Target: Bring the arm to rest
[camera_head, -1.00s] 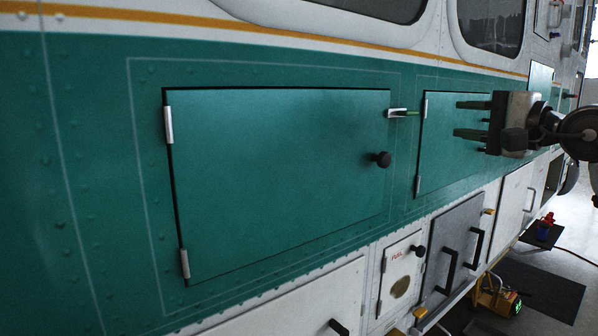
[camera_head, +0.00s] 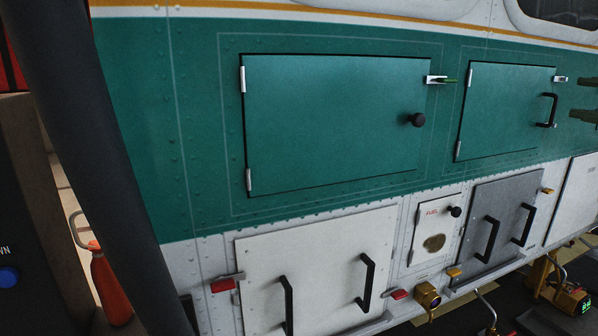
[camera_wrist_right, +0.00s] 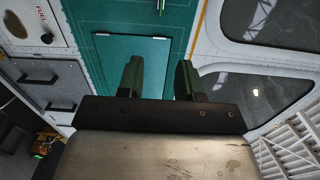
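My right gripper (camera_head: 587,101) shows only by its two dark green fingertips at the right edge of the head view. In the right wrist view my right gripper (camera_wrist_right: 158,78) is open, its fingers well apart with nothing seen between them. It faces the smaller green door (camera_wrist_right: 130,58), which looks closed and a little apart from the fingers. In the head view this smaller door (camera_head: 500,105) has a black handle and lies left of the fingertips. The rest of my right arm is out of the head view. My left gripper is in neither view.
The helicopter side fills the head view, with a larger closed green door (camera_head: 335,120), a white panel (camera_head: 320,265), a fuel panel (camera_head: 436,228) and a grey panel (camera_head: 506,220) with black handles. A red extinguisher (camera_head: 110,285) stands at lower left. Yellow equipment (camera_head: 558,288) is at lower right.

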